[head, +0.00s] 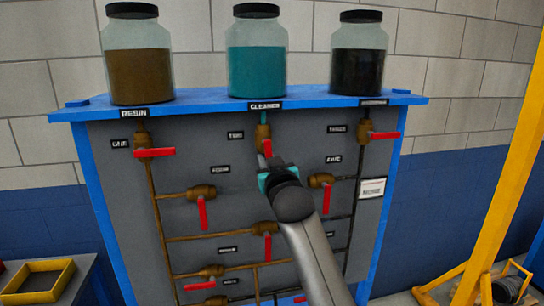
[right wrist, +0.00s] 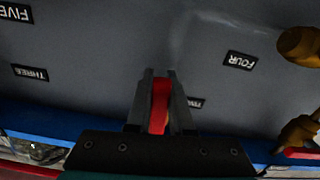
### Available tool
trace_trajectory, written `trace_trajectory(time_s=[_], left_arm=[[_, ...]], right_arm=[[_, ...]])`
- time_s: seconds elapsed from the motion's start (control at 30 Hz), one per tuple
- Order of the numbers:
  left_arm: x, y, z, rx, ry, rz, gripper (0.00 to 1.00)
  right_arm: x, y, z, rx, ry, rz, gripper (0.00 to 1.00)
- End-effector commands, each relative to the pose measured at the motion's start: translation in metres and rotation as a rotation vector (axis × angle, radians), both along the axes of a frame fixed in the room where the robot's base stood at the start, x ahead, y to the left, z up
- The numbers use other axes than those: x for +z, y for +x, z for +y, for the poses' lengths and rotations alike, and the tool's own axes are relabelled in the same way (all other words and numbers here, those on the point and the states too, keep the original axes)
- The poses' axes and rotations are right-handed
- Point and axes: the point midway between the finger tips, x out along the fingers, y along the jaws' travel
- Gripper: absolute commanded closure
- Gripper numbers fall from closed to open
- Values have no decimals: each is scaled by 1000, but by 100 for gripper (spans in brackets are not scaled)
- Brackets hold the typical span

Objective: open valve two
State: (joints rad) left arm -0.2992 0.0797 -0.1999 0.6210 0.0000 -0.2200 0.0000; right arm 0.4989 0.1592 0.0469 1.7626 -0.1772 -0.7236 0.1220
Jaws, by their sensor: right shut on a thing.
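Valve two is the brass valve (head: 263,133) under the teal cleaner jar (head: 257,60), beside a small label (head: 236,135) that seems to read TWO. Its red handle (head: 267,147) points down, roughly in line with the vertical pipe. My right gripper (head: 266,164) reaches up from below and is shut on this handle. In the right wrist view the red handle (right wrist: 159,105) lies between the two fingers (right wrist: 158,90). The gripper hides the handle's lower end and the pipe below it. My left gripper is not in view.
Valves with red handles stand close by: one at left (head: 154,152), one at right (head: 385,135), several lower. A resin jar (head: 140,75) and a dark jar (head: 358,70) stand on the blue shelf (head: 190,104). A yellow post (head: 500,170) is at far right.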

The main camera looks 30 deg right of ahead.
Motion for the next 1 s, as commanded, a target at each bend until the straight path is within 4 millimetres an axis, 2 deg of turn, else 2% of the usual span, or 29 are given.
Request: trace_trajectory(time_s=[0.3, 0.87, 0.9, 1.0], left_arm=[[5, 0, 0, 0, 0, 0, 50], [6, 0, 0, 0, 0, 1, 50], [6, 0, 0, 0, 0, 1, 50], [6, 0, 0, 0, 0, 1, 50]], right_arm=[[0, 1, 6, -1, 119, -28, 100], [0, 2, 8, 1, 145, -36, 100], [0, 2, 8, 1, 146, -36, 76], [0, 2, 8, 1, 144, -35, 64]])
